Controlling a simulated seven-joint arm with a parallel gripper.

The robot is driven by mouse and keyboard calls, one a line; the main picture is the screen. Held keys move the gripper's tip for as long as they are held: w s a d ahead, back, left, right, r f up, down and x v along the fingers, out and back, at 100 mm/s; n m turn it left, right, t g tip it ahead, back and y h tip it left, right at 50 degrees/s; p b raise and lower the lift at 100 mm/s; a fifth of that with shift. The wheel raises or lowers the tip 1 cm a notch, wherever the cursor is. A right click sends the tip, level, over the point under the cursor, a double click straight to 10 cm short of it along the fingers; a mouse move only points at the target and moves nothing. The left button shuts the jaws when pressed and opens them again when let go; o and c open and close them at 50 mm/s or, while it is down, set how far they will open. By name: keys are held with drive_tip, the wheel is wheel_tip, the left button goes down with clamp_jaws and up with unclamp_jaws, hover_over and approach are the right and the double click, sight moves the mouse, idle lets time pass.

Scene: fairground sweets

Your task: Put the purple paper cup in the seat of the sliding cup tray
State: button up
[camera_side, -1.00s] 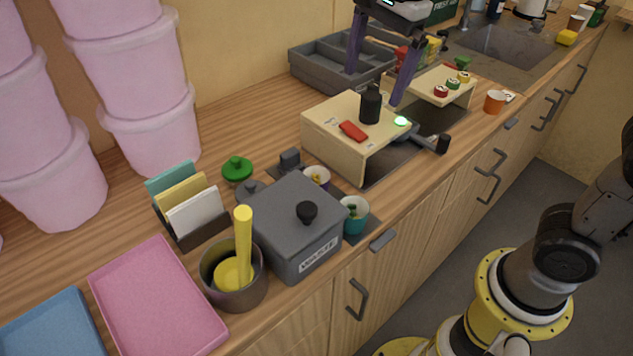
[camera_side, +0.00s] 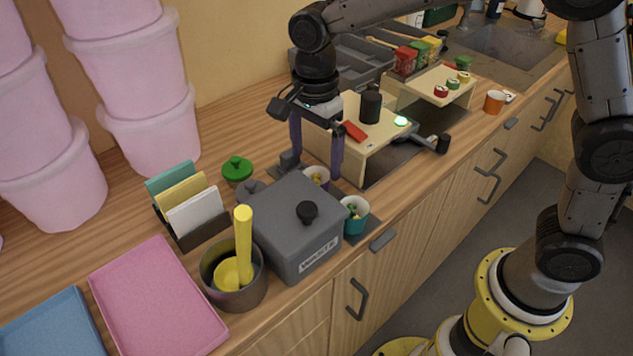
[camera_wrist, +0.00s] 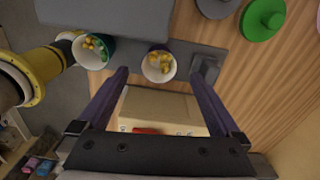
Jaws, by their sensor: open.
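In the wrist view the cup (camera_wrist: 147,70) appears between and just beyond my fingertips. My gripper (camera_side: 316,166) is open and empty, pointing down close to the cup; I see no contact. It also shows in the wrist view (camera_wrist: 161,74). A dark flat plate (camera_side: 388,160) lies under the front wooden stand; whether this or the grey strip (camera_side: 366,232) is the sliding cup tray I cannot tell.
A teal cup (camera_side: 355,216) stands beside the grey box (camera_side: 300,230). The wooden stand (camera_side: 372,148) holds a black cylinder and a red piece, close right of my gripper. A green lid (camera_side: 237,170) and card holder (camera_side: 190,215) lie left.

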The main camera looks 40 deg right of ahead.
sight(317, 175)
drive_tip(key=shift+f, duration=2.7)
drive_tip(key=c, duration=1.5)
